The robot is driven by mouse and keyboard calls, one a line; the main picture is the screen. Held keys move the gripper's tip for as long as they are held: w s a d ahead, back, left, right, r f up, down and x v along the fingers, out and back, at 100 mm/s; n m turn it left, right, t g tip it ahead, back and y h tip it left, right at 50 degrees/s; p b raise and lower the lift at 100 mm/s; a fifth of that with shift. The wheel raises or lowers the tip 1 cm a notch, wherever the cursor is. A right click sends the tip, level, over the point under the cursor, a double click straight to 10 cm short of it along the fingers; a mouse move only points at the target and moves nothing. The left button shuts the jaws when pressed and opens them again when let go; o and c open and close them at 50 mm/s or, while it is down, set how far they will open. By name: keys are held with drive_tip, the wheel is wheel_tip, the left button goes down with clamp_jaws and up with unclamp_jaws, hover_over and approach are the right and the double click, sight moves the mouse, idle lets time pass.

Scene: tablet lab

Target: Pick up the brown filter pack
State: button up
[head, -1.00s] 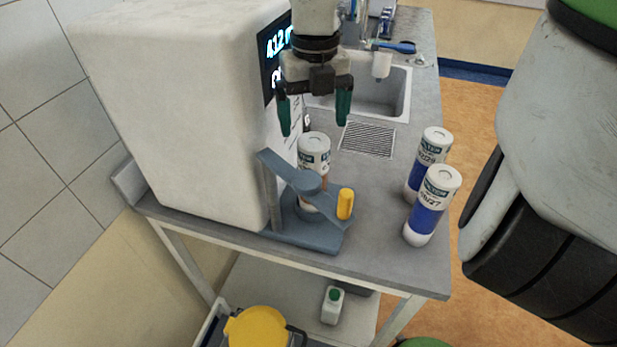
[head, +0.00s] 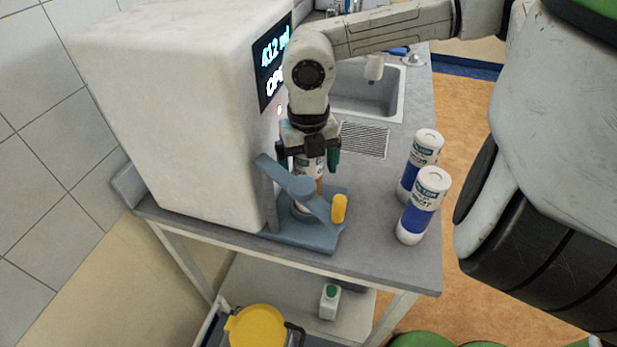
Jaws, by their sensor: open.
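The brown filter pack (head: 319,186) is a white-topped cylinder with a small brown part of its band showing. It stands upright in the blue-grey holder (head: 327,240) beside the white machine. My gripper (head: 309,165) points down over it, with its green fingers on either side of the pack's upper part. The fingers are open. The holder's slanted arm hides much of the pack's lower body, and my gripper hides its top. I cannot tell whether a finger touches it.
Two blue-banded packs (head: 420,205) (head: 424,150) stand on the counter to the right. The holder has a yellow knob (head: 339,208). The white machine (head: 190,110) stands close on the left. A drain grate (head: 364,139) and sink (head: 372,92) lie behind.

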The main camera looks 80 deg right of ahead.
drive_tip(key=shift+c, duration=0.2)
drive_tip(key=c, duration=1.4)
drive_tip(key=shift+r, duration=0.15)
drive_tip(key=shift+c, duration=0.2)
